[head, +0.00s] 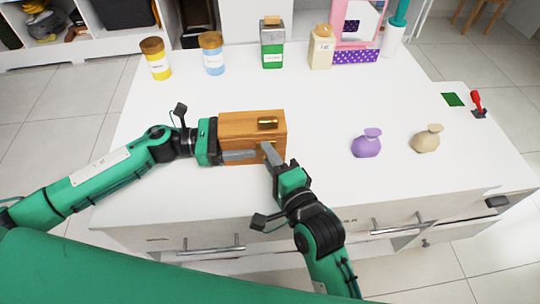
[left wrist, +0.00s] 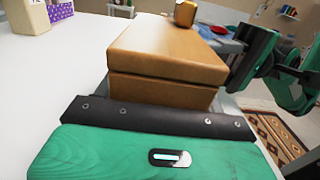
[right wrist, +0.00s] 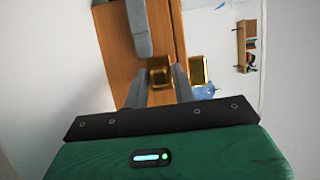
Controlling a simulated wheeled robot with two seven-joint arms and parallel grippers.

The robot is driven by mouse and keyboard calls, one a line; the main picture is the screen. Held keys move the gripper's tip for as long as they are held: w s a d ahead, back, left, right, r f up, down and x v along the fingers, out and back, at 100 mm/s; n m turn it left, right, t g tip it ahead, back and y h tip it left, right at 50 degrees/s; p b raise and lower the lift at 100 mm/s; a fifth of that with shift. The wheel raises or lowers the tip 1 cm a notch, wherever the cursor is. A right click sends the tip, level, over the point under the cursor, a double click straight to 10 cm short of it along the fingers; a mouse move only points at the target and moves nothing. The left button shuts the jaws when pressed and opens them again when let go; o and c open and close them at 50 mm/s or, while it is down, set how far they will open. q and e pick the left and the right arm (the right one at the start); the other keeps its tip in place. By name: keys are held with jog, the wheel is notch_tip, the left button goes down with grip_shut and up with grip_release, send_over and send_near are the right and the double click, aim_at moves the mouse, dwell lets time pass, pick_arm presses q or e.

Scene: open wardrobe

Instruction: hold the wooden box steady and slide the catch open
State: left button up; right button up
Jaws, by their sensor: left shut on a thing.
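The wooden box (head: 235,125) rests on the white table, with a brass piece (head: 267,122) on its top. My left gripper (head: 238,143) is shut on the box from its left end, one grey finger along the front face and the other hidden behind. The box fills the middle of the left wrist view (left wrist: 165,62). My right gripper (head: 268,152) is at the front right of the box. In the right wrist view, its fingers stand apart, one on each side of the small brass catch (right wrist: 160,70). Whether they touch it I cannot tell.
A purple vase (head: 367,144) and a beige vase (head: 426,139) stand to the right. A yellow jar (head: 155,60), a blue jar (head: 212,55), a green bottle (head: 272,45) and a beige carton (head: 321,48) line the back. The table between is clear.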

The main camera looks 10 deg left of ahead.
grip_shut()
jog(key=shift+w+d, duration=0.3)
jog(key=shift+d, duration=0.6)
jog(key=shift+w+d, duration=0.25)
jog(key=shift+d, duration=0.6)
jog(key=shift+o, duration=2.2)
grip_release()
jog(key=shift+s, duration=0.1)
jog(key=v, duration=1.2)
